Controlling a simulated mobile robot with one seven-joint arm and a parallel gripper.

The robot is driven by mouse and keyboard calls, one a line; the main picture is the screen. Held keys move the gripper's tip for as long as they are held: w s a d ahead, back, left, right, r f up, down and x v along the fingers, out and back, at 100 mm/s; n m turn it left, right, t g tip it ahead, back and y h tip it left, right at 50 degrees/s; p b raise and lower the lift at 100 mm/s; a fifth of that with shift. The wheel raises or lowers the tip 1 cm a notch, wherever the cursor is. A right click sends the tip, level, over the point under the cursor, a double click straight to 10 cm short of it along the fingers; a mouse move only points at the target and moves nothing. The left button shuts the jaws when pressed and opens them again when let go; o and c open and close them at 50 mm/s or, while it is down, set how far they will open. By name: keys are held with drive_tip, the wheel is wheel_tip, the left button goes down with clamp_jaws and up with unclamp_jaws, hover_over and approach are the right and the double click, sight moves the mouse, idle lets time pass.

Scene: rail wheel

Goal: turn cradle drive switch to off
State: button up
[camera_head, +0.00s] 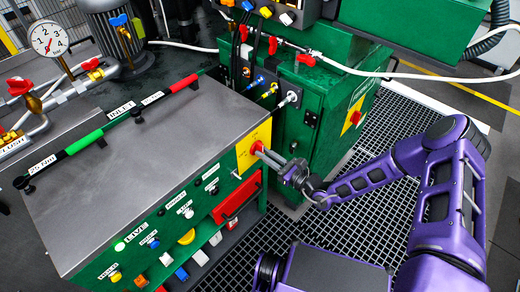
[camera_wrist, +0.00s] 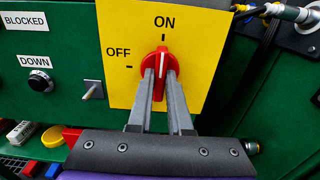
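The cradle drive switch (camera_wrist: 161,62) is a red rotary knob on a yellow plate (camera_wrist: 205,30), with ON marked above and OFF to the left. Its white pointer line stands upright, towards ON. In the head view, the switch (camera_head: 257,147) sits at the right end of the green cabinet's front. My gripper (camera_wrist: 160,78) has one finger on each side of the knob's grip, close against it with no clear gap. The fingertips hide the knob's lower part. In the head view my gripper (camera_head: 280,163) reaches the knob from the right.
Left of the plate are a DOWN push button (camera_wrist: 39,82) and a small metal toggle (camera_wrist: 93,89). A second green cabinet (camera_head: 325,110) stands close behind. Open grating floor (camera_head: 395,125) lies to the right.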

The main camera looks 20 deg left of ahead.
clamp_jaws()
drive_tip(key=shift+r+n+p, duration=0.1)
drive_tip(key=shift+n+p, duration=0.4)
drive_tip(key=shift+n, duration=1.8)
drive_tip(key=n+p, duration=0.1)
drive_tip(key=n, duration=0.3)
drive_tip(key=shift+n, duration=0.3)
